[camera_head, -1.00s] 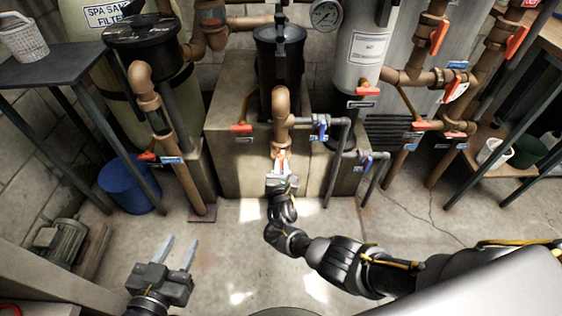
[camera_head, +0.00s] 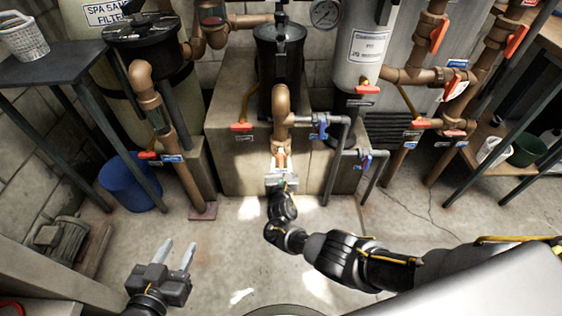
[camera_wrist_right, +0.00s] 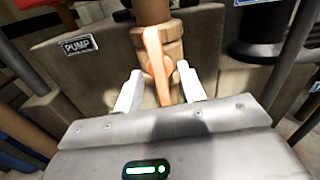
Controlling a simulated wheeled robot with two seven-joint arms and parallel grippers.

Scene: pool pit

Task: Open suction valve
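A valve with an orange-red lever handle (camera_wrist_right: 158,65) sits on the brown vertical pipe (camera_head: 281,105) in the middle of the head view. In the right wrist view the lever runs down along the pipe. My right gripper (camera_wrist_right: 159,90) is open, with one white finger on each side of the lever's lower end and visible gaps to it. In the head view the right gripper (camera_head: 281,168) is just below the valve and hides part of it. My left gripper (camera_head: 176,254) is open and empty at the lower left, over the floor.
A blue-handled valve (camera_head: 321,126) and grey pipes stand right of the brown pipe. Another red handle (camera_head: 241,126) is to its left. A label reading PUMP (camera_wrist_right: 79,45) is on the block behind. A dark table (camera_head: 60,65) and blue bucket (camera_head: 130,182) stand left.

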